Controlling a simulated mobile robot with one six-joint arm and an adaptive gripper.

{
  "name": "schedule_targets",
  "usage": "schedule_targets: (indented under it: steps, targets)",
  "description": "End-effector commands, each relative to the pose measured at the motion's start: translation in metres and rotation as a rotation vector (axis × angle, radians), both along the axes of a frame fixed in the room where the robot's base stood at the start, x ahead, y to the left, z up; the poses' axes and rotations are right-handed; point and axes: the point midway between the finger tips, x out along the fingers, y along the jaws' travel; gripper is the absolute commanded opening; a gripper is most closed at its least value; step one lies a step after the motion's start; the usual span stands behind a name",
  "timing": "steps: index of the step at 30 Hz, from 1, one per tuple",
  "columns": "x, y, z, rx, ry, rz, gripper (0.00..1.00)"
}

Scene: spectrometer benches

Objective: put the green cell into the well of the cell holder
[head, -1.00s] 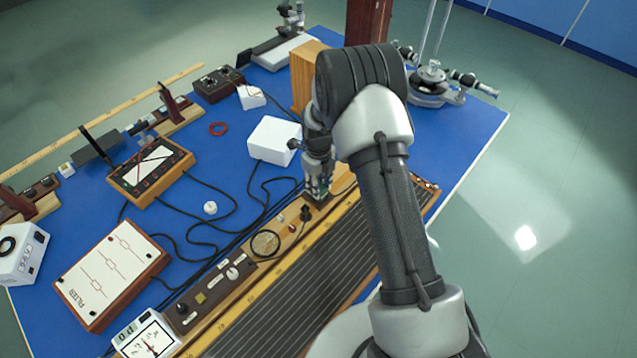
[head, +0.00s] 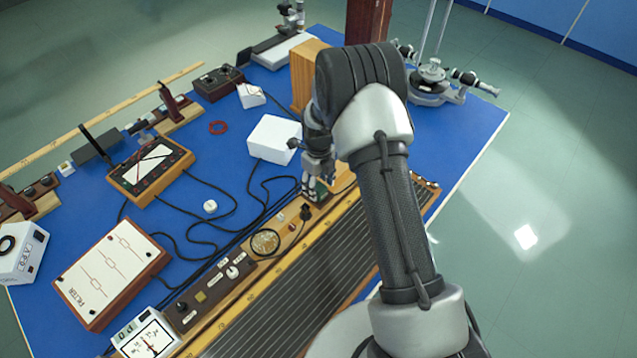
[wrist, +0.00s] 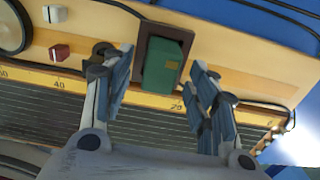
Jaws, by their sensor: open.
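The green cell (wrist: 163,66) sits within the dark brown cell holder (wrist: 145,42) in the wrist view. The holder's walls show around its far end and sides; how deep it sits I cannot tell. My gripper (wrist: 160,100) is open, with one finger to the left of the cell and one to the right, and gaps between fingers and cell. In the head view my gripper (head: 318,188) is over the holder, at the far end of the wooden instrument, and largely hides the cell.
A ribbed dark panel (head: 300,290) runs along the instrument's near side. A round dial (head: 265,243) and knobs lie left of the holder. A white box (head: 273,138) stands behind. Black cables cross the blue table nearby.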

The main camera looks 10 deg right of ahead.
Motion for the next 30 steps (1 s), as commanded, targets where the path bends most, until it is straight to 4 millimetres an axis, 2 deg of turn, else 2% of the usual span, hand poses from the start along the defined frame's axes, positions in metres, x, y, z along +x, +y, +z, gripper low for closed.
schedule_targets:
  steps: [5,15,19,24,30]
  targets:
    - [0.001,0.0,0.011,0.0,-0.002,0.0,0.53]
    - [0.001,0.0,0.08,0.0,-0.004,0.0,0.53]
    - [0.001,0.0,0.102,0.0,-0.004,0.0,0.53]
    - [0.0,0.0,0.118,0.0,-0.001,0.0,0.53]
    - [0.0,0.0,0.12,0.0,0.0,0.0,0.53]
